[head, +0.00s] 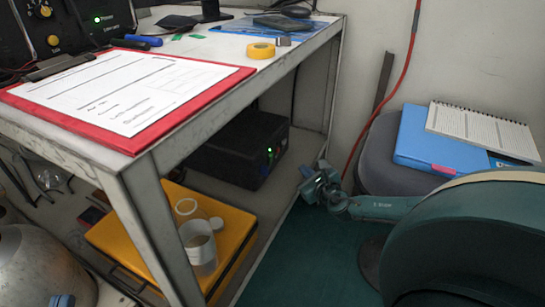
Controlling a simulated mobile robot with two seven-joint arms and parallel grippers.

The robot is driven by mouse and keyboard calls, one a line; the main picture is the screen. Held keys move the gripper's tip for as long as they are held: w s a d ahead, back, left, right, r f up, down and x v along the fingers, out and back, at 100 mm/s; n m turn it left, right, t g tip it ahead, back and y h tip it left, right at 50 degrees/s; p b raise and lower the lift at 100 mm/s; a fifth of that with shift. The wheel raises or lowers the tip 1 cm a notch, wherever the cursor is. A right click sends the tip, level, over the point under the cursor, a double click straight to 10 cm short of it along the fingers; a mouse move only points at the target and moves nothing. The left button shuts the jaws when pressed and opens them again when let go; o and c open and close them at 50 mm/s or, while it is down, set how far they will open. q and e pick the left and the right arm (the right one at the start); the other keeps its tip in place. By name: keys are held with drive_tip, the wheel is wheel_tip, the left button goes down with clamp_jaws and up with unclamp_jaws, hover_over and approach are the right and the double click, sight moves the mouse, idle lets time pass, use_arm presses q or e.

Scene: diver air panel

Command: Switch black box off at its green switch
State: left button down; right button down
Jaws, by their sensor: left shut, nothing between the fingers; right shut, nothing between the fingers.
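The black box (222,158) stands on the lower shelf under the bench, its front end facing right. A small green light or switch (270,151) glows on that end; its on or off position is too small to tell. My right gripper (308,174) is shut and empty, to the right of the box and apart from it, just outside the shelf edge. Only a blue tip of my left gripper (62,299) shows at the bottom left edge, shut and far from the box.
A yellow case (232,236) with a clear jar (201,250) is in front of the box. The bench leg (160,235) stands at left.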

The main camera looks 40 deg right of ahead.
drive_tip(key=w+a, duration=0.1)
drive_tip(key=w, duration=0.1)
drive_tip(key=w+a, duration=0.1)
drive_tip(key=w, duration=0.1)
drive_tip(key=w+a+r, duration=0.1)
drive_tip(key=w, duration=0.1)
drive_tip(key=shift+w+a+p, duration=0.2)
drive_tip(key=shift+p, duration=0.2)
drive_tip(key=shift+w, duration=0.15)
idle(1.6)
drive_tip(key=shift+w+a, duration=0.15)
drive_tip(key=shift+w, duration=0.1)
drive_tip(key=shift+w+a, duration=0.15)
drive_tip(key=shift+w, duration=0.1)
idle(0.6)
drive_tip(key=shift+s, duration=0.1)
drive_tip(key=shift+s+d+p, duration=0.3)
drive_tip(key=shift+s+d, duration=0.05)
drive_tip(key=shift+s, duration=0.2)
drive_tip(key=shift+s+d+f, duration=0.1)
drive_tip(key=shift+s+d, duration=0.3)
drive_tip(key=shift+s, duration=0.35)
drive_tip(key=shift+s+d+f, duration=0.15)
drive_tip(key=shift+s+d, duration=0.2)
drive_tip(key=shift+s, duration=0.4)
drive_tip(key=shift+s+d+f, duration=0.1)
drive_tip(key=shift+s+d, duration=0.3)
drive_tip(key=shift+s, duration=0.35)
